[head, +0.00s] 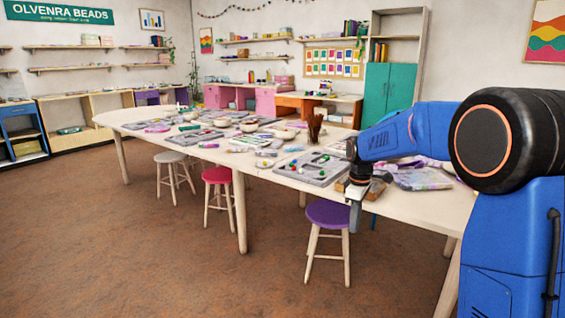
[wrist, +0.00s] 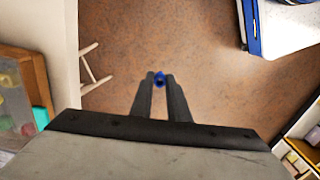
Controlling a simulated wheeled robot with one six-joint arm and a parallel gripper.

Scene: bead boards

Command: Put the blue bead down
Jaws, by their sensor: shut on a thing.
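The blue bead (wrist: 159,79) is small and round and sits between the fingertips of my gripper (wrist: 160,82) in the wrist view. The fingers are shut on it. Below it in that view is brown floor, with the pale table edge off to the left. In the head view my gripper (head: 355,215) points down at the table's front edge, by the purple stool. The bead is too small to make out there. A grey bead board (head: 318,180) with several coloured beads lies on the table left of my gripper.
The long pale table (head: 216,152) carries several other boards, bowls and a brown cup of sticks (head: 314,128). A wooden-edged box (wrist: 32,75) shows at the left of the wrist view. A purple stool (head: 328,214) and a pink stool (head: 217,175) stand at the table's front.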

